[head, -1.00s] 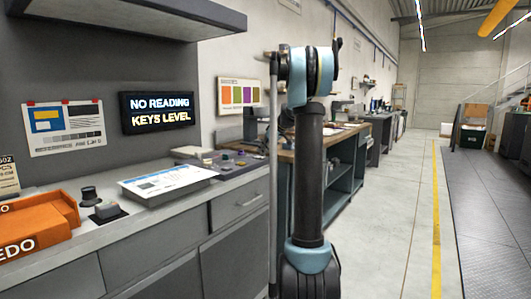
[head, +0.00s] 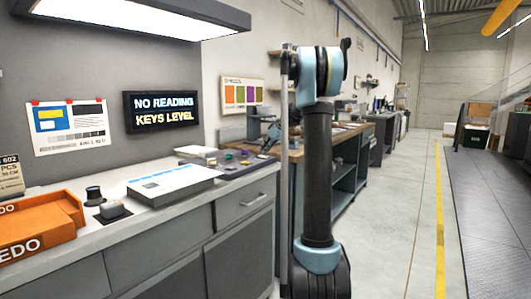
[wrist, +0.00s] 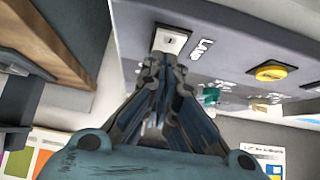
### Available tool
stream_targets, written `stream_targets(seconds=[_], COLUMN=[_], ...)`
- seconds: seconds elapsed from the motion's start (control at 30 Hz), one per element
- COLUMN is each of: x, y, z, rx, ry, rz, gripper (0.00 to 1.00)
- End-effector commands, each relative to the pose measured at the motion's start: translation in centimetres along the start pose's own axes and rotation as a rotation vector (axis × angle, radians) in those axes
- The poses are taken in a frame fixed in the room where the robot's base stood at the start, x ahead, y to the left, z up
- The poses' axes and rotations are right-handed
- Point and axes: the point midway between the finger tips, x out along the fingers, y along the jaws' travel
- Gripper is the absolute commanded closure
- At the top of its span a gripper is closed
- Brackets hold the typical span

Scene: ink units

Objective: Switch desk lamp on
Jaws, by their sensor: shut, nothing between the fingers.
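The desk lamp is the long overhead fixture (head: 150,14) above the bench at the upper left of the head view. Its underside glows bright white. The lamp switch (wrist: 170,40) is a small pale plate on the grey panel (wrist: 225,60), with the word LAMP beside it in the wrist view. My gripper (wrist: 163,62) is shut and empty, its fingertips right at the lower edge of the switch plate. I cannot tell whether they touch it. The fingertips hide part of the plate's lower edge. The gripper is not distinguishable in the head view.
A lit display (head: 160,112) hangs on the wall. The aisle floor (head: 400,220) at right is clear.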

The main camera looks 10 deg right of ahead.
Motion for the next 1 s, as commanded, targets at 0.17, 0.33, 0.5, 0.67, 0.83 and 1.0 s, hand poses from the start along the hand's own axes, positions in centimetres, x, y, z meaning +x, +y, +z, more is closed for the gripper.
stream_targets(seconds=[0.17,0.33,0.5,0.67,0.83,1.0], x=[-0.1,-1.0,-3.2,-6.6,-9.6,-11.8], y=[0.1,0.1,-0.1,0.1,0.1,0.0], z=[0.0,-0.7,-2.5,-1.6,-1.0,-0.7], rx=[0.000,0.000,-0.002,0.003,0.002,0.001], ry=[0.000,0.000,-0.001,0.000,-0.001,-0.001], rz=[0.001,0.000,-0.002,0.001,0.001,-0.001], gripper=[1.00,1.00,1.00,1.00,1.00,1.00])
